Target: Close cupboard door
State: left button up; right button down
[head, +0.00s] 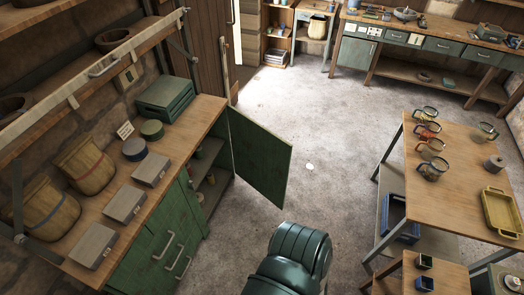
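The green cupboard door (260,160) stands wide open, swung out from the right end of the cupboard (145,262) over the floor. It is hinged at its left edge, and shelves with small items show in the opening behind it. The cupboard's other green fronts are shut and carry metal handles (164,245). Neither of my grippers is in view. Nothing is seen touching the door.
The wooden cupboard top (200,118) holds grey boxes, round tins, a green crate (166,97) and wooden buckets (86,163). A wooden table (450,180) with mugs and a yellow tray stands at right. The concrete floor (320,120) between is mostly clear.

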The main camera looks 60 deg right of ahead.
aim_at(262, 158)
jog(key=l, duration=1.1)
jog(key=i+l+u, duration=0.1)
jog(key=l, duration=1.55)
jog(key=k+l, duration=0.15)
jog(key=l, duration=0.35)
jog(key=l+u, duration=0.1)
jog(key=l, duration=0.45)
jog(key=k+l, duration=0.15)
jog(key=l, duration=0.4)
